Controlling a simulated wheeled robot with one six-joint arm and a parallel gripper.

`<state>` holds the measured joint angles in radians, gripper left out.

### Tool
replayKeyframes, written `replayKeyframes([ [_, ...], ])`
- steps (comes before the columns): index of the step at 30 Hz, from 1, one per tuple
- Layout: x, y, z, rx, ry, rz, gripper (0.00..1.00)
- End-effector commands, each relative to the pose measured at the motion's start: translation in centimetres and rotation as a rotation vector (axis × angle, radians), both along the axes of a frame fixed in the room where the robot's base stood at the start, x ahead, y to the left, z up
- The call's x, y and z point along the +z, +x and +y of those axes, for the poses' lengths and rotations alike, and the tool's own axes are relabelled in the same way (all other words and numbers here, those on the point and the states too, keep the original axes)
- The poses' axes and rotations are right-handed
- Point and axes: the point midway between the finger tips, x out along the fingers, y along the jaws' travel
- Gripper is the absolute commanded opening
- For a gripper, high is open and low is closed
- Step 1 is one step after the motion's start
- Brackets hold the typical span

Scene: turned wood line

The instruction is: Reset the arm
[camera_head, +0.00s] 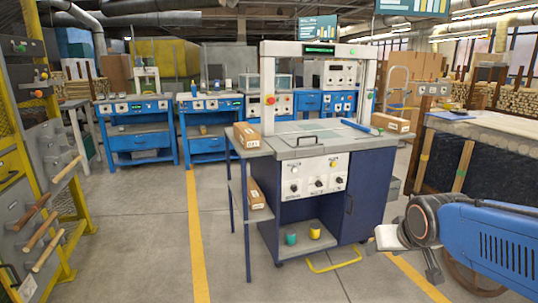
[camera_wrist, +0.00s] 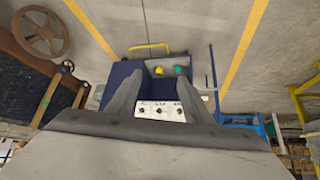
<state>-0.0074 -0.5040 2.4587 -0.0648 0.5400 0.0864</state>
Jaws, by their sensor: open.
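My gripper (camera_head: 402,250) is at the lower right of the head view, in front of the blue workstation (camera_head: 370,195) and to the right of its knob panel. My blue arm reaches in from the right edge. In the wrist view my gripper (camera_wrist: 162,68) shows two grey fingers spread apart, with nothing between them. The workstation's knob panel (camera_wrist: 160,110) shows between and beyond the fingers, upside down.
Cardboard boxes (camera_head: 247,135) lie on the workstation's side shelves. Teal and yellow cups (camera_head: 315,230) stand on its lower shelf. A yellow handle (camera_head: 335,262) sticks out low. A tool rack (camera_head: 40,200) stands left, a bench (camera_head: 500,128) right. Floor (camera_head: 140,240) at left is clear.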

Motion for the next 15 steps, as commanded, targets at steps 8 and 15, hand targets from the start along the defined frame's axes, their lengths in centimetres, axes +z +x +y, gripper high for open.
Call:
replayKeyframes([
  [8,-0.9,-10.4,0.2,0.018,0.004,0.143,0.46],
  [15,-1.8,-15.6,0.5,0.035,0.009,0.221,0.46],
])
